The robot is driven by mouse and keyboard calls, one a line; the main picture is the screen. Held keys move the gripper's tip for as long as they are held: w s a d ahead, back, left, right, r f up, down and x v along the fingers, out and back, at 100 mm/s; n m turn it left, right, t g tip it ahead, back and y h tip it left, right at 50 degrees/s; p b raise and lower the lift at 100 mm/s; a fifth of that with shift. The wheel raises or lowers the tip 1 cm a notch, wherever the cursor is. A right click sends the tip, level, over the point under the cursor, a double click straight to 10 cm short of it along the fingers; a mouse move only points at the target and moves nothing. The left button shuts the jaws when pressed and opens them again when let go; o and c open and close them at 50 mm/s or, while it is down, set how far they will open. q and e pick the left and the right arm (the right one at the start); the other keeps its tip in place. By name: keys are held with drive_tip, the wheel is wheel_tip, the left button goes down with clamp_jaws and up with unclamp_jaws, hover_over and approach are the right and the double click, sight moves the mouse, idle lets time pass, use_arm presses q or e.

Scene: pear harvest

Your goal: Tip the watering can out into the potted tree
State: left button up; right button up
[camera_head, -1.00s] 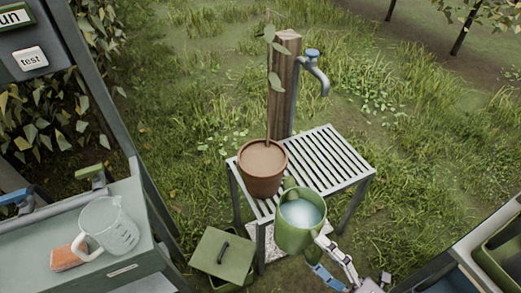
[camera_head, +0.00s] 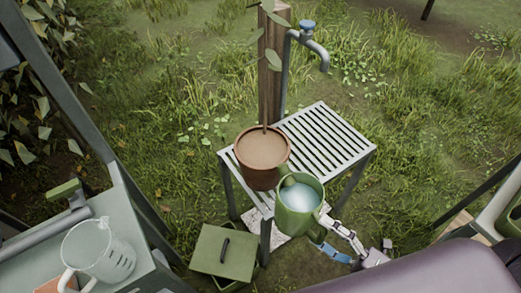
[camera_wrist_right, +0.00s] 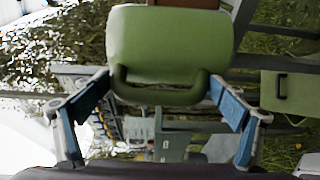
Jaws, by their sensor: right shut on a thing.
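The green watering can (camera_head: 297,222) is held roughly upright at the front of the slatted stand, with pale water visible inside. My right gripper (camera_head: 330,232) is shut on the can at its near right side. In the right wrist view, the can (camera_wrist_right: 170,45) and its handle lie between the blue-padded fingers (camera_wrist_right: 160,92). The potted tree (camera_head: 262,172) stands on the stand, just behind and left of the can; it has a brown pot, a thin stem and a few leaves. Whether can and pot touch is unclear. My left gripper is out of view.
The slatted stand (camera_head: 325,140) is bare to the right of the pot. A tap (camera_head: 318,52) on a wooden post rises behind. A lidded green bin (camera_head: 222,252) is on the ground at front left. A clear jug (camera_head: 97,252) stands on a grey cabinet at left.

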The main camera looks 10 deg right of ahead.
drive_tip(key=shift+r, duration=0.4)
